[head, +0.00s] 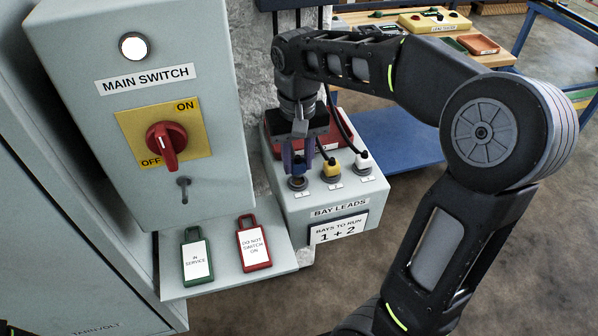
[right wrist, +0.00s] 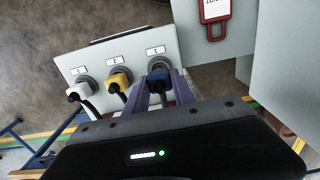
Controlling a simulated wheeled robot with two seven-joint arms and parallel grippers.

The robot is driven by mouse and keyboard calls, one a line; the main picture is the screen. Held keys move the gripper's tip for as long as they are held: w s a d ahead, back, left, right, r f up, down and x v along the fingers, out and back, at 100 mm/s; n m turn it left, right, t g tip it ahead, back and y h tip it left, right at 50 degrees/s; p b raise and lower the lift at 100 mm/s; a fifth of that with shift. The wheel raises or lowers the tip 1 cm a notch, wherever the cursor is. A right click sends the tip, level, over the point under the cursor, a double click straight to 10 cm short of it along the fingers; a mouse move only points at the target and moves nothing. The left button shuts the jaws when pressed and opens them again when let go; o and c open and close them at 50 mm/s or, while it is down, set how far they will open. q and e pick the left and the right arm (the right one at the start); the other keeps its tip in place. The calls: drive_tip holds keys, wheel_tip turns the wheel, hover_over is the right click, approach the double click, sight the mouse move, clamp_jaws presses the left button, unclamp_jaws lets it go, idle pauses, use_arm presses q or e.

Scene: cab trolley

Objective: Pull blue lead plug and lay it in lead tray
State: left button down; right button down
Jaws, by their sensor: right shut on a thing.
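The blue lead plug (head: 297,182) is at the leftmost socket of the grey BAY LEADS box (head: 333,205). My right gripper (head: 298,166) reaches down from above and is shut on this plug. In the right wrist view, the blue plug (right wrist: 158,74) is between the purple fingers (right wrist: 166,88) at socket 1, and no clear gap to the socket shows. A red tray-like thing (head: 272,147) lies on the box behind the sockets, partly hidden by my gripper; I cannot tell whether it is the lead tray. My left gripper is not in view.
A yellow plug (head: 331,166) and a white plug (head: 363,158), with black leads, sit close beside the blue one. The main switch cabinet (head: 140,110) stands close on the left. Green (head: 196,257) and red (head: 254,243) tags lie on its shelf. An orange tray (head: 477,44) is on the far bench.

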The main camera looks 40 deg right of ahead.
sight(298, 161)
drive_tip(key=shift+r+p, duration=1.15)
drive_tip(key=shift+r, duration=0.4)
drive_tip(key=shift+f, duration=0.25)
drive_tip(key=shift+b, duration=0.3)
drive_tip(key=shift+w, duration=0.1)
